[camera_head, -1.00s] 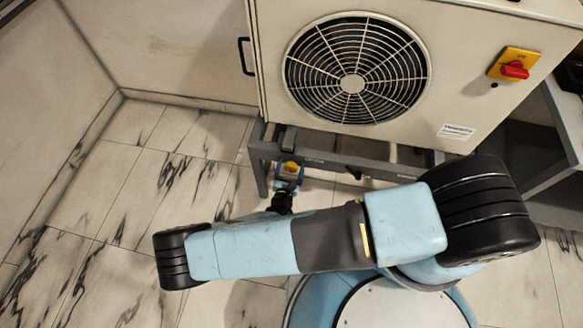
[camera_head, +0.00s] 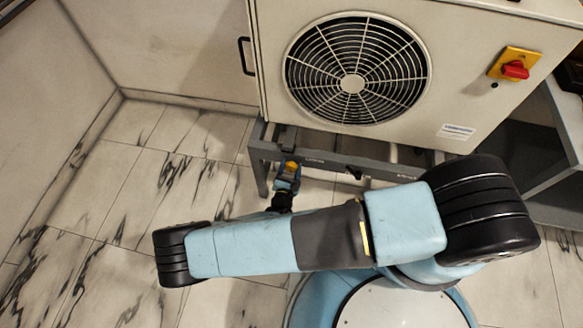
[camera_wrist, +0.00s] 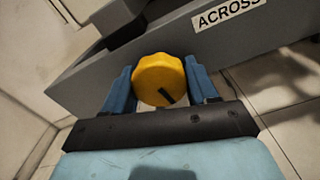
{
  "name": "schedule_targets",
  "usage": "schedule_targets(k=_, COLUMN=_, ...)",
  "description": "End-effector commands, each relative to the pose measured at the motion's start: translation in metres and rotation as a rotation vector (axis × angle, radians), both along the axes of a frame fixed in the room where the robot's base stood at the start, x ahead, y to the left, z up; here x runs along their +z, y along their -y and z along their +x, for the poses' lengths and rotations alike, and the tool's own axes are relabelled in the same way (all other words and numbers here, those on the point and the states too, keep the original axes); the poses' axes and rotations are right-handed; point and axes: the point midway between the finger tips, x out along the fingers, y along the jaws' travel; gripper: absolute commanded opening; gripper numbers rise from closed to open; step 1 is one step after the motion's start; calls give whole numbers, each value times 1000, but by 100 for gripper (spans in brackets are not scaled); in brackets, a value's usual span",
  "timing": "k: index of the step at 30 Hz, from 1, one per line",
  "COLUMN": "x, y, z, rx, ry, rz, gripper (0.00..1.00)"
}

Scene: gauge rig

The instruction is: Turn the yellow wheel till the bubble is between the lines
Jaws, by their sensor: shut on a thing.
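The yellow wheel (camera_wrist: 158,78) is a round knob with a scalloped rim and a dark mark near its lower right edge. It sits at the grey frame under the cabinet and shows small in the head view (camera_head: 291,166). My gripper (camera_wrist: 160,84) has its two blue fingers on the left and right sides of the wheel, shut on it. In the head view my gripper (camera_head: 287,178) is at the frame's left end. I cannot make out a bubble or its lines in any view.
The grey frame (camera_wrist: 195,55) carries a label reading "ACROSS" (camera_wrist: 228,12). Above it stands a cabinet with a round fan grille (camera_head: 354,68) and a red switch (camera_head: 515,70) on a yellow plate. Open tiled floor (camera_head: 120,215) lies to the left.

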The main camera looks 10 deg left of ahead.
Motion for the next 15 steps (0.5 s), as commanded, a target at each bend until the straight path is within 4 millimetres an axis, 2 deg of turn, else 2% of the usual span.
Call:
schedule_targets(k=10, x=0, y=0, z=0, rx=-1, ry=1, rz=23, gripper=27)
schedule_targets(k=11, x=0, y=0, z=0, rx=-1, ry=1, rz=23, gripper=60)
schedule_targets(k=15, x=0, y=0, z=0, rx=-1, ry=1, rz=22, gripper=73)
